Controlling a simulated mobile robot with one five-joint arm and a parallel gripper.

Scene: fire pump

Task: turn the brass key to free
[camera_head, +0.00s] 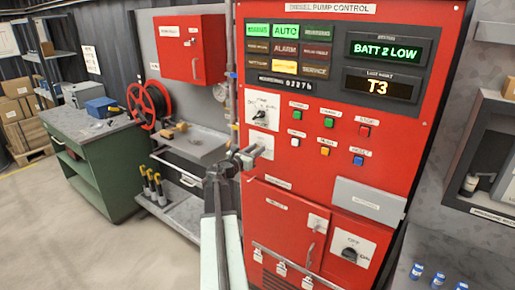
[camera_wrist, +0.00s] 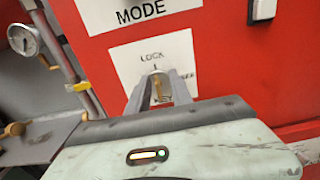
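The brass key (camera_wrist: 156,88) shows in the wrist view as a small gold-tan piece between my gripper's fingers. It is at a round lock on a white label (camera_wrist: 125,62) that reads LOCK at the top; the word at its right is partly covered. My gripper (camera_wrist: 160,78) reaches up to the lock with one finger on each side of the key. Whether the fingers press on the key cannot be told. In the head view my gripper (camera_head: 246,156) is at the left edge of the red pump cabinet (camera_head: 330,160), and the key is hidden there.
A rotary mode switch (camera_head: 264,110) sits above the lock, and another dial (camera_head: 350,252) is low on the cabinet. A pressure gauge (camera_wrist: 22,40) and pipe are close on the left. A grey shelf (camera_head: 195,143) and green workbench (camera_head: 95,150) stand further left.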

